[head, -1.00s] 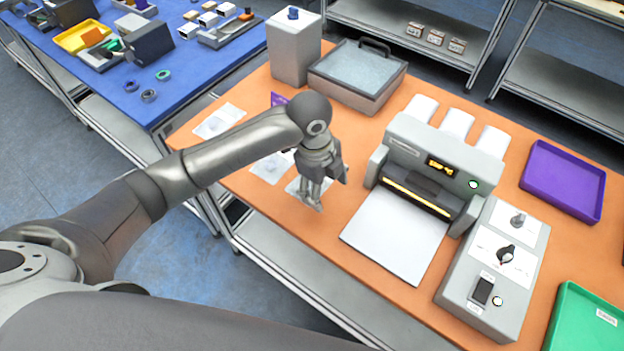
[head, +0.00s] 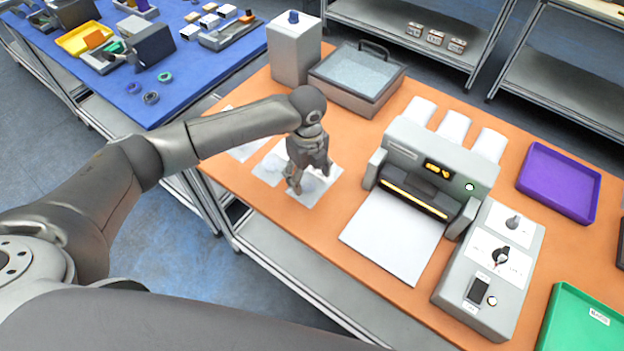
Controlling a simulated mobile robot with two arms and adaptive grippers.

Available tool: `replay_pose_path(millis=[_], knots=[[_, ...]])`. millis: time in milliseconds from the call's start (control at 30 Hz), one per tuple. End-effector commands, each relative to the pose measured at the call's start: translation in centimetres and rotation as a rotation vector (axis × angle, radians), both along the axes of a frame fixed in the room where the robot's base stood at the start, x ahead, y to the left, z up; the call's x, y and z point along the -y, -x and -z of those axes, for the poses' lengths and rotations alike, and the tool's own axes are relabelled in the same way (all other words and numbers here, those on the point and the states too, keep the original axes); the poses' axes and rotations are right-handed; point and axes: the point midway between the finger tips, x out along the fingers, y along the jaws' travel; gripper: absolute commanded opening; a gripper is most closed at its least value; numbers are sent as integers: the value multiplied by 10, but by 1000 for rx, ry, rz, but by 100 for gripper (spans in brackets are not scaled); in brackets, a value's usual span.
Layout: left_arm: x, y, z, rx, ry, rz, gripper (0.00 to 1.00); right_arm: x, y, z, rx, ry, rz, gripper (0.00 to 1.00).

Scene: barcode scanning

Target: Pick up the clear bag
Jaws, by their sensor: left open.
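Several clear bags lie flat at the left end of the orange table. One clear bag (head: 322,182) is directly under and beside my left gripper (head: 294,191). Another clear bag (head: 268,170) lies just left of it, and a third (head: 243,151) is farther left, partly behind my arm. My left gripper points down, open, with its fingertips low over the nearest bag. I cannot tell if the fingertips touch it. The gripper hides part of this bag. My right gripper is not in view.
A grey sealing machine (head: 432,174) with a white plate (head: 392,236) stands right of the gripper. A grey control box (head: 490,270), purple tray (head: 558,182) and green tray (head: 580,322) are farther right. A lidded grey box (head: 356,78) stands behind. A blue table (head: 180,88) is at upper left.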

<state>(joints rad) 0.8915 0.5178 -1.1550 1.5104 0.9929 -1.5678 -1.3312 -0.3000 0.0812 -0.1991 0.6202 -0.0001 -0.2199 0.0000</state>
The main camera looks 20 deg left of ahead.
Motion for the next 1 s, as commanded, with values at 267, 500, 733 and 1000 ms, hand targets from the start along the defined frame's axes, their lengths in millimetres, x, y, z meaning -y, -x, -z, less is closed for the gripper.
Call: replay_pose_path(millis=[267,500,733,1000], knots=[[1,0,34,-1,-1,-2,66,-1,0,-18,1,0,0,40],[0,0,39,1,-1,-1,66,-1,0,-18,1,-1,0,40],[0,0,39,1,-1,-1,43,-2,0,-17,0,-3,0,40],[1,-1,38,1,-1,-1,16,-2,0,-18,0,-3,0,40]])
